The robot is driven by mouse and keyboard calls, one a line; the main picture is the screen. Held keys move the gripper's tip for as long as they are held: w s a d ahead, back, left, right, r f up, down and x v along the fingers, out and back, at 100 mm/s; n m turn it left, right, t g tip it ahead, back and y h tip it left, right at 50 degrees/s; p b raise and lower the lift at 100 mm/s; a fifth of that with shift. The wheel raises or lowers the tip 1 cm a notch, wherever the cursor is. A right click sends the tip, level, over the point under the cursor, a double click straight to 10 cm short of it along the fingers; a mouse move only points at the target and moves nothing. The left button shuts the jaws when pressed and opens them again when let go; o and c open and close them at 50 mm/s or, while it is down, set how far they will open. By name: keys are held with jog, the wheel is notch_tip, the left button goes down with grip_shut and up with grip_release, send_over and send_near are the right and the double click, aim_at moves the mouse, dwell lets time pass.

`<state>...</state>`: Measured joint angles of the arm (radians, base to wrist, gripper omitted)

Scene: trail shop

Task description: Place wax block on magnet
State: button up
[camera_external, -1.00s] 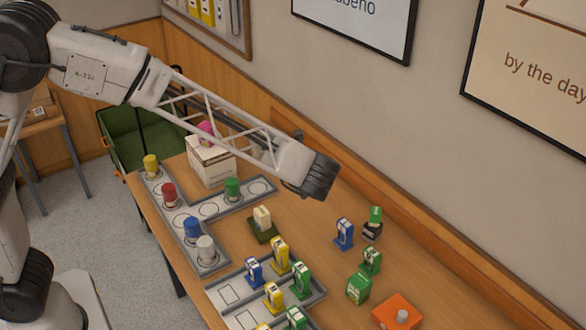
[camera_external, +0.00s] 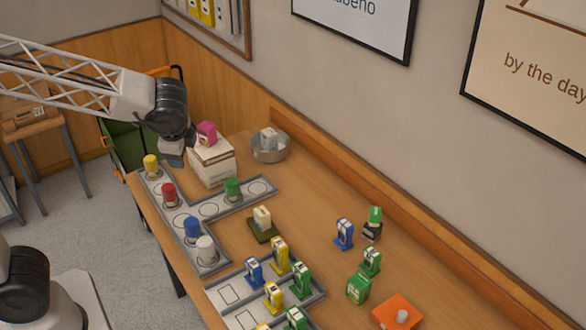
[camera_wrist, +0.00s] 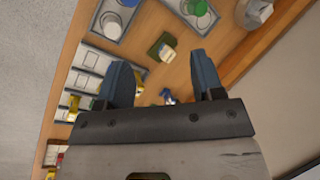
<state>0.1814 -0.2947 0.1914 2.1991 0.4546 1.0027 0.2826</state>
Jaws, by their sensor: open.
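My gripper (camera_external: 172,152) is open, with nothing between its two fingers (camera_wrist: 163,78) in the wrist view. In the external view it is beside the left side of a white box, close to a pink block (camera_external: 207,133) on top; I cannot tell if they touch. A cream block (camera_external: 262,217) stands on a dark green pad (camera_external: 268,237) mid-table; it also shows in the wrist view (camera_wrist: 167,54). A grey-white block (camera_external: 268,135) sits in a round metal bowl (camera_external: 270,155). I cannot tell for sure which of these are the wax block and the magnet.
The white box (camera_external: 213,168) stands at the table's far end. A grey circle-marked tray (camera_external: 255,188) holds coloured cylinders. A grey rack (camera_external: 228,293) with yellow, blue and green items is nearer. An orange square (camera_external: 397,312) lies front right. The table's right middle is partly clear.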

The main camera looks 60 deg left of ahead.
jog(key=s+a+n+h, duration=0.1)
jog(key=s+n, duration=0.3)
jog(key=s, duration=0.6)
jog(key=s+a+f+n+h, duration=0.1)
jog(key=s+n+h, duration=0.2)
jog(key=s, duration=0.7)
jog(key=shift+s+f+n+t, duration=0.2)
jog(key=shift+f+n+t, duration=0.05)
jog(key=shift+n+t, duration=0.15)
